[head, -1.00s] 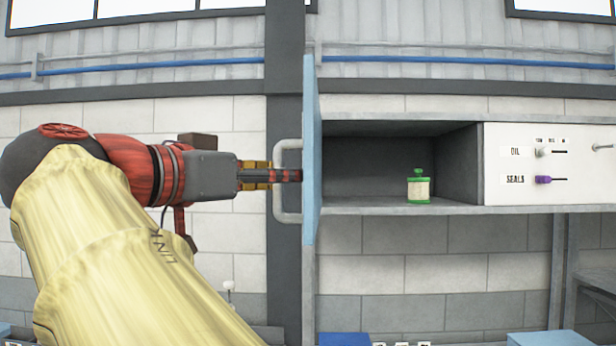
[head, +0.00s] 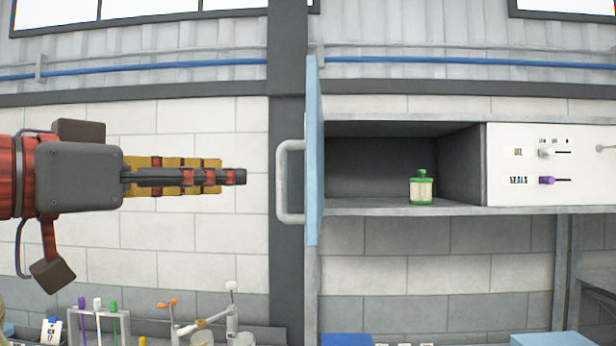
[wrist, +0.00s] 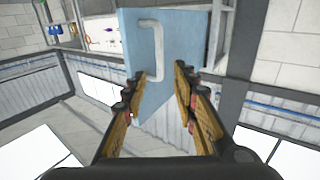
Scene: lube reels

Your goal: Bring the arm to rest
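My gripper (head: 232,177) is at the left in the head view, pointing right, with clear space between its tips and the door handle. In the wrist view its two fingers (wrist: 160,76) stand apart with nothing between them. The light blue door (head: 314,150) stands open, seen nearly edge-on in the head view. Its grey handle (head: 286,182) is free of the fingers. In the wrist view the door (wrist: 184,60) and handle (wrist: 155,50) lie beyond the fingertips.
A green-and-cream container (head: 421,188) stands upright in the open cabinet (head: 375,210). A white panel (head: 510,180) with OIL and SEALS controls is to its right. Below my gripper are a rack with coloured tubes (head: 98,315) and a light grey jointed device (head: 215,322).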

